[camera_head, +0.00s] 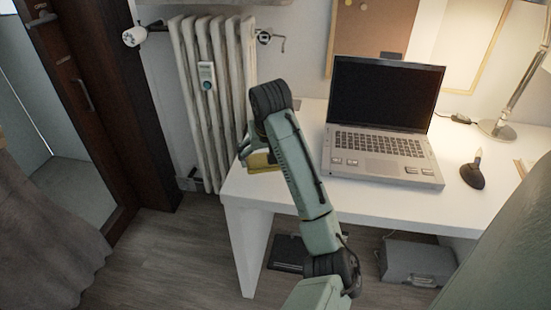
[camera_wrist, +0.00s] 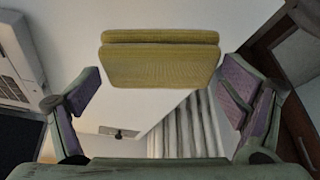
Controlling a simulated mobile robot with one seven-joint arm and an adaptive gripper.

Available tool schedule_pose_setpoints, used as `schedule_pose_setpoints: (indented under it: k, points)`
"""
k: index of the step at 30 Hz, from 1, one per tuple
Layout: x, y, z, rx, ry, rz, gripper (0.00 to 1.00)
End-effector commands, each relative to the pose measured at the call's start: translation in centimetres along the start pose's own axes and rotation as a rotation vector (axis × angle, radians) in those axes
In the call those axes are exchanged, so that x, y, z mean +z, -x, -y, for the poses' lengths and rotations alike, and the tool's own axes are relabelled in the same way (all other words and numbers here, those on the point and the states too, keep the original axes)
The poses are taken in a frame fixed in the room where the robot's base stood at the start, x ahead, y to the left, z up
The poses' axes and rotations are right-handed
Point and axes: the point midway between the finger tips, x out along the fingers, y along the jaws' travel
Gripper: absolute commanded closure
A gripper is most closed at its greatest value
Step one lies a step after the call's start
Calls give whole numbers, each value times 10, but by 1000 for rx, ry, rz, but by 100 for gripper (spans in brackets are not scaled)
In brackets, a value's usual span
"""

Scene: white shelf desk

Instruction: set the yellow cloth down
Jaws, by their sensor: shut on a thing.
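My gripper (camera_head: 254,152) is at the cloth, mostly hidden behind my arm in the head view. In the wrist view my gripper (camera_wrist: 160,72) is shut on the cloth, with one purple-padded finger on each side. I cannot tell whether the cloth touches the desk.
An open laptop (camera_head: 378,146) stands on the desk to the right of my arm. A white radiator (camera_head: 213,100) is behind the desk's left end. A dark mouse-like object (camera_head: 472,174) and a lamp (camera_head: 497,130) are farther right. The desk's front strip is clear.

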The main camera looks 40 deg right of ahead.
Motion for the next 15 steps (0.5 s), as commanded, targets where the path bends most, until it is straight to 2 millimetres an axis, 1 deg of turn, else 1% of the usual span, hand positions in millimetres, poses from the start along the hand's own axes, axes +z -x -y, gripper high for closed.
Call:
schedule_pose_setpoints:
  k: [1, 3, 6, 11, 14, 15]
  points:
    - [-6, -7, -5, -3, -1, 1, 41]
    - [-14, -10, -14, -2, 1, 1, 41]
    - [-21, -12, -22, 0, 1, -1, 41]
    - [-27, -16, -29, -1, 1, 1, 41]
    - [-22, -26, -31, 0, 0, 3, 41]
    - [-20, -33, -30, -1, 0, 3, 41]
